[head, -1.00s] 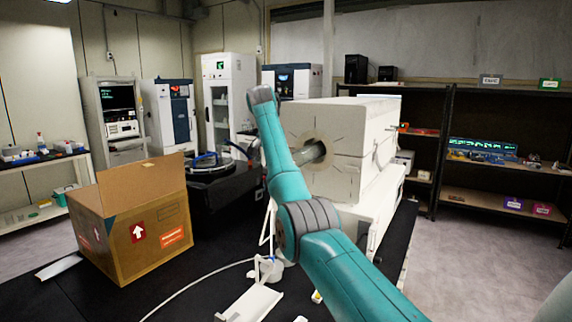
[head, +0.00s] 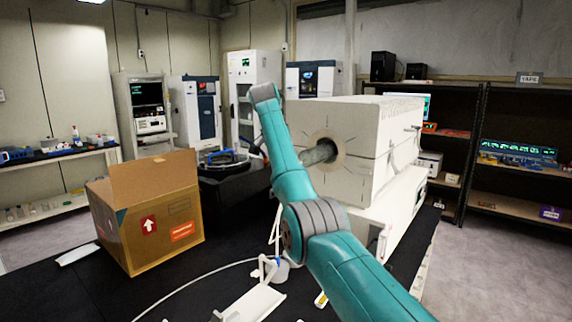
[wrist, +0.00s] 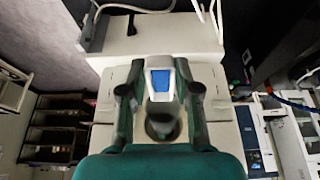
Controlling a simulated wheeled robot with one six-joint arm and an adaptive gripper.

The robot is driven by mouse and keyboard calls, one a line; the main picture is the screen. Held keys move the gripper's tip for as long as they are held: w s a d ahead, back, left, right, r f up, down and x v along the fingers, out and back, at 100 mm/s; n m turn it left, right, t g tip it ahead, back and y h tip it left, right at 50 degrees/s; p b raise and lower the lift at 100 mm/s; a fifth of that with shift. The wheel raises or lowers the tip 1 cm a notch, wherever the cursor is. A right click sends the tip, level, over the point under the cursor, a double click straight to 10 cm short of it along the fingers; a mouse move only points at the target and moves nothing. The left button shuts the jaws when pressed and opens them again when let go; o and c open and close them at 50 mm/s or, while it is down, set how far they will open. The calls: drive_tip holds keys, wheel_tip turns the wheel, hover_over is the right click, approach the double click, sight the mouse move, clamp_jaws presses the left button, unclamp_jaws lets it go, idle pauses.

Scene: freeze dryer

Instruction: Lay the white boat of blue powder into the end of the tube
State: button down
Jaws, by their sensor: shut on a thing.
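In the wrist view my gripper (wrist: 159,92) is shut on the white boat (wrist: 160,66), one dark finger on either side of it. The blue powder (wrist: 160,82) shows as a blue patch in the boat. A dark round opening, seemingly the tube's end (wrist: 161,124), shows just below the boat in that view; I cannot tell whether boat and tube touch. In the head view the grey tube (head: 320,153) sticks out of the white furnace's (head: 372,135) front face. My teal arm stands in front of it, and I cannot make out gripper or boat there.
An open cardboard box (head: 152,222) stands on the black bench (head: 190,290) at left. A white stand (head: 262,300) and a cable lie in front of the furnace. Dark shelves (head: 510,177) stand at right, with open floor before them.

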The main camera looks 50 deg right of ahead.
drive_tip(key=shift+w+d+f, duration=0.1)
drive_tip(key=shift+w+d, duration=0.1)
drive_tip(key=shift+d, duration=1.75)
drive_tip(key=shift+s+a, duration=0.1)
drive_tip(key=shift+a, duration=1.1)
